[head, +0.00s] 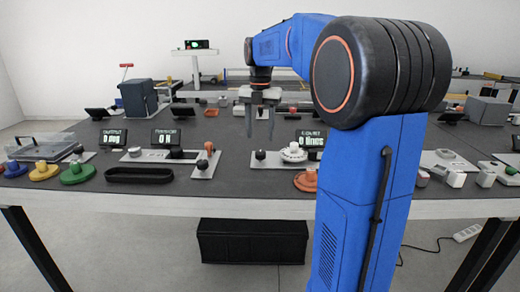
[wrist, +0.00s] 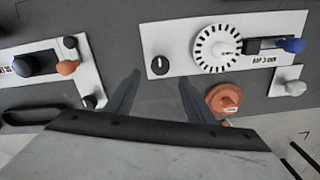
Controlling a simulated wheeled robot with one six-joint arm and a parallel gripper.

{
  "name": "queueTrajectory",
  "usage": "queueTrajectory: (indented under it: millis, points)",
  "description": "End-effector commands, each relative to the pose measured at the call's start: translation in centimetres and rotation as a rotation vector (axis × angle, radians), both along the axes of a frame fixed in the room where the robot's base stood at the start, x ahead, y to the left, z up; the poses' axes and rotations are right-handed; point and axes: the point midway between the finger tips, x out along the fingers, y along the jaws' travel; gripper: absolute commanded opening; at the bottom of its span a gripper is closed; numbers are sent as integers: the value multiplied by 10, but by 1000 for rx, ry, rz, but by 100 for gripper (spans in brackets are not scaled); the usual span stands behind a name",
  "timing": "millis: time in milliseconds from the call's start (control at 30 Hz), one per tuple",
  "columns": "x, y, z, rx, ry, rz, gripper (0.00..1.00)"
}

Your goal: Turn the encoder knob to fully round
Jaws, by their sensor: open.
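A pale panel (wrist: 188,62) on the table carries a small round black knob (wrist: 160,65) with a light mark at its left end. Right of it is a white disc (wrist: 203,62) with dark slots around its rim. Nothing readable names either as the encoder knob. In the head view the black knob (head: 260,155) and white disc (head: 293,154) stand behind my arm's left side. My gripper (head: 260,134) points down, open and empty, over the table near the black knob. In the wrist view its two fingers flank the line to that knob, apart from it.
A display reading 0 (head: 311,139) stands behind the panel, partly hidden by my arm. An orange knob (wrist: 224,98) sits close by. Another panel with a black knob and orange lever (wrist: 67,67) lies to the left. A black oval belt (head: 139,175) lies near the front edge.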

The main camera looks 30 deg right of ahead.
Motion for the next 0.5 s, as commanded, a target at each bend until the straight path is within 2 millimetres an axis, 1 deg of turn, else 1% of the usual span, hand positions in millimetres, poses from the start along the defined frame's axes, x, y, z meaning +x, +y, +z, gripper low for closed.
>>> queueTrajectory:
  millis: [33,100,233,400,500]
  points:
    - [-1,0,-9,1,2,0,49]
    - [-1,0,-22,1,3,0,49]
    - [-1,0,-42,1,2,0,49]
    - [0,0,-60,0,1,0,49]
    - [0,0,-65,0,1,0,49]
